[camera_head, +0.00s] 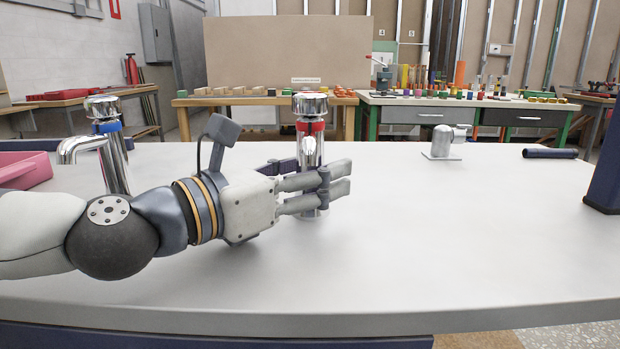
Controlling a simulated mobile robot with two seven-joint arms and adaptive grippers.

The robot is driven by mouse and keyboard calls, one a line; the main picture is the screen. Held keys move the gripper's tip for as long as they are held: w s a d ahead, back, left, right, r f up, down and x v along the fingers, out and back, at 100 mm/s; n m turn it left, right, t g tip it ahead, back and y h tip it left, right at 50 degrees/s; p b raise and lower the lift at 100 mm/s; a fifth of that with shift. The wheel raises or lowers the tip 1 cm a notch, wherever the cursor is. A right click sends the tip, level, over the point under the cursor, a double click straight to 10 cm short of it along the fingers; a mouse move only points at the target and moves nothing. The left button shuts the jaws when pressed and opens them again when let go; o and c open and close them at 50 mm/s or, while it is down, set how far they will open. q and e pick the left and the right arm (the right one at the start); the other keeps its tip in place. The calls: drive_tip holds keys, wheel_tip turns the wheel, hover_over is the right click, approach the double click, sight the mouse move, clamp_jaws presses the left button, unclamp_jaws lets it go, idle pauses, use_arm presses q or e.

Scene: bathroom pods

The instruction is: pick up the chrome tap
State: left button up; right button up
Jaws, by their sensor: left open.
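A chrome tap with a red band (310,104) stands upright on the grey worktop in the middle. A second chrome tap with a blue band (115,165) and a bent spout stands at the left, behind my left arm. My left gripper (338,178) reaches in from the left at the red-banded tap. Its jaws are open, with the near fingers across the front of the tap's lower body, hiding part of it. A darker finger part seems to pass behind the tap. I cannot tell whether the fingers touch it. My right gripper is not in view.
The grey worktop (460,240) is clear at the front and right. A grey metal fitting on a square plate (440,145) and a dark blue tube (550,153) lie toward the back right. A pink tray (25,170) is at the left, a dark blue upright block (606,165) at the right edge.

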sight(312, 115)
use_arm(q)
clamp_jaws()
drive_tip(key=shift+r, duration=0.1)
wheel_tip(312, 115, up, 18)
drive_tip(key=p, duration=0.5)
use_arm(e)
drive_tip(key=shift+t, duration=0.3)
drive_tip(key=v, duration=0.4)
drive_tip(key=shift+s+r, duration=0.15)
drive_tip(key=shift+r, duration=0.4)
use_arm(q)
drive_tip(key=shift+f+b, duration=4.1)
drive_tip(key=shift+f, duration=1.45)
drive_tip(key=shift+s+f+b, duration=0.1)
drive_tip(key=shift+f+b, duration=2.25)
drive_tip(key=shift+f, duration=0.9)
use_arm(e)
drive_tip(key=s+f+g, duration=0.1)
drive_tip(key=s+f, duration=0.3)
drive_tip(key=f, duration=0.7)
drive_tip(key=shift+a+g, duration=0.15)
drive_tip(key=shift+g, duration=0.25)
use_arm(q)
drive_tip(key=shift+f, duration=0.25)
